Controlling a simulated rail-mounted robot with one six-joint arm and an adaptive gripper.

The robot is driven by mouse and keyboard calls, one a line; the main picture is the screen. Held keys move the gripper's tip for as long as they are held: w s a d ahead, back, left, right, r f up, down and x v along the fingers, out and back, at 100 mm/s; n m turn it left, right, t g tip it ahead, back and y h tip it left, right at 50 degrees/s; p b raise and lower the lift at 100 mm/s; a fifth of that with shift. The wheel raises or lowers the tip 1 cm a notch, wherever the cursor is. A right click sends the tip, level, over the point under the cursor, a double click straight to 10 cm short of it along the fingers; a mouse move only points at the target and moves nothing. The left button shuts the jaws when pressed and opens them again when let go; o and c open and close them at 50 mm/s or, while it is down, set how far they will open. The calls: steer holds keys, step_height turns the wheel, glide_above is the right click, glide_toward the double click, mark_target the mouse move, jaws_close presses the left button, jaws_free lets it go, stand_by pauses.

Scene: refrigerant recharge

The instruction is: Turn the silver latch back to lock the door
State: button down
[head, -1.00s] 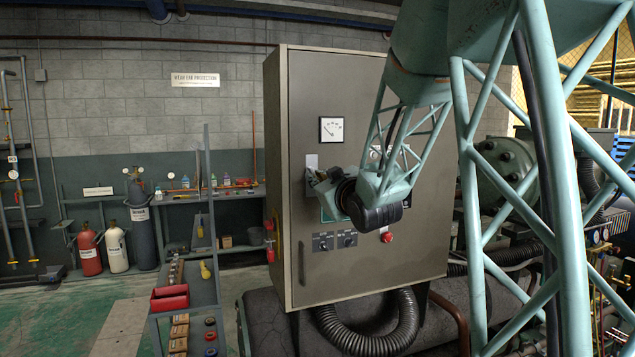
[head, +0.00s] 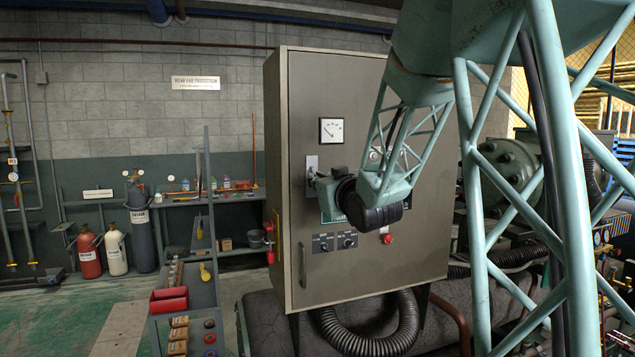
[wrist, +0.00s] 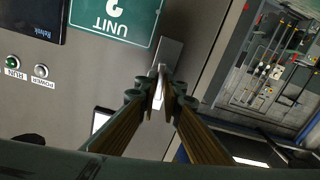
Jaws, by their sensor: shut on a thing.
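The grey cabinet door (head: 350,100) looks closed against its cabinet. The silver latch (head: 311,162) sits on a pale plate near the door's left edge; its plate also shows in the wrist view (wrist: 171,54). My gripper (head: 314,183) is at the latch, just below the top of the plate. In the wrist view, my gripper's fingertips (wrist: 158,92) close on the narrow silver latch handle. The fingers and wrist cover much of the handle, so its exact angle is hard to tell.
A dial gauge (head: 332,131) is above the latch. Knobs (head: 335,241), a red button (head: 387,238) and a dark door handle (head: 302,262) are lower on the door. A shelf rack with a red bin (head: 169,299) stands left of the cabinet.

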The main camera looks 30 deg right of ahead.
steer(key=c, duration=3.2)
jaws_free()
steer(key=shift+m, duration=0.5)
steer(key=shift+c, duration=0.2)
steer(key=o, duration=0.4)
steer(key=shift+s+a+b, duration=0.2)
steer(key=shift+s+b, duration=0.4)
steer(key=shift+s, duration=0.9)
steer(key=shift+s+a+b, duration=0.2)
steer(key=shift+s+b, duration=0.4)
steer(key=shift+s, duration=0.85)
steer(key=shift+s+a+b, duration=0.2)
steer(key=shift+s+b, duration=0.4)
steer(key=shift+s, duration=0.9)
